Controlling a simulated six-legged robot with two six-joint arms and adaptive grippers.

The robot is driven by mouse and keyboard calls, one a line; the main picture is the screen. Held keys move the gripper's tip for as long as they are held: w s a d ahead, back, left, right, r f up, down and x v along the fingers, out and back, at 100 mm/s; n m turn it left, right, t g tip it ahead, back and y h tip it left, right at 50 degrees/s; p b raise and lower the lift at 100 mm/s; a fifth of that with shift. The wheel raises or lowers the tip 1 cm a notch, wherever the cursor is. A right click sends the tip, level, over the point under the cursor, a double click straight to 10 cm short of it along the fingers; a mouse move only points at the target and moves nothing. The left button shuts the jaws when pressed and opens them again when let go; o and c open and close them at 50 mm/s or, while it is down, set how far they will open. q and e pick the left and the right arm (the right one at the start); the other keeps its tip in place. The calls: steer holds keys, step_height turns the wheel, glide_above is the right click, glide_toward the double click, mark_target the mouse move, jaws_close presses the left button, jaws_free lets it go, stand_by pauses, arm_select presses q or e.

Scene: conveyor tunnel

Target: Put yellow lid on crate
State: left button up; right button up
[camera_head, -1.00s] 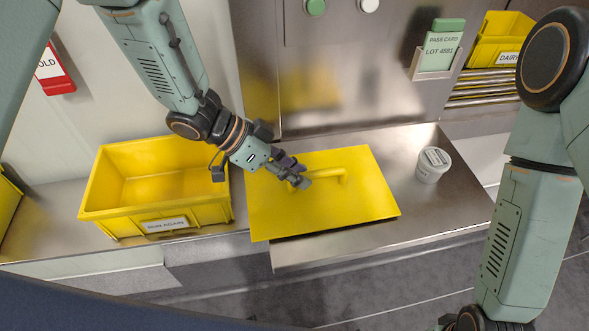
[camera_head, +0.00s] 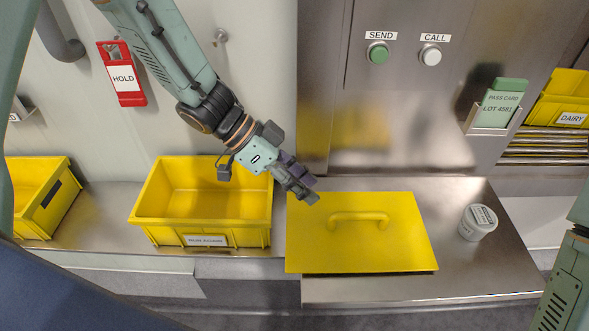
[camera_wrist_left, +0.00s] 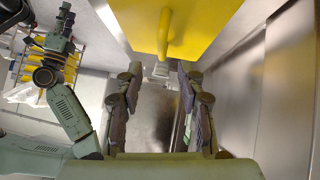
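The yellow lid (camera_head: 310,250) lies flat on the steel counter, its raised handle (camera_head: 358,219) on top. The open yellow crate (camera_head: 150,219) stands left of the lid, with a white label on its front, and looks empty. My left gripper (camera_head: 304,188) hangs above the lid's back left corner, apart from the handle. In the left wrist view its fingers (camera_wrist_left: 160,92) are spread with nothing between them, and the lid (camera_wrist_left: 195,18) and handle (camera_wrist_left: 165,38) show beyond. My right gripper (camera_wrist_left: 63,25) shows small in the left wrist view; its fingers are unclear.
A grey tub (camera_head: 477,224) stands on the counter right of the lid. Another yellow crate (camera_head: 50,212) stands at the far left. SEND (camera_head: 378,53) and CALL (camera_head: 430,54) buttons are on the steel wall behind. A DAIRY crate (camera_head: 561,105) sits at the back right.

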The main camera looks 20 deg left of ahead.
arm_select(q)
steer(key=v, duration=0.2)
steer(key=shift+s+a+r+p, duration=0.15)
steer(key=shift+r+p, duration=0.1)
steer(key=shift+p, duration=0.05)
steer(key=shift+f, duration=0.1)
stand_by(0.3)
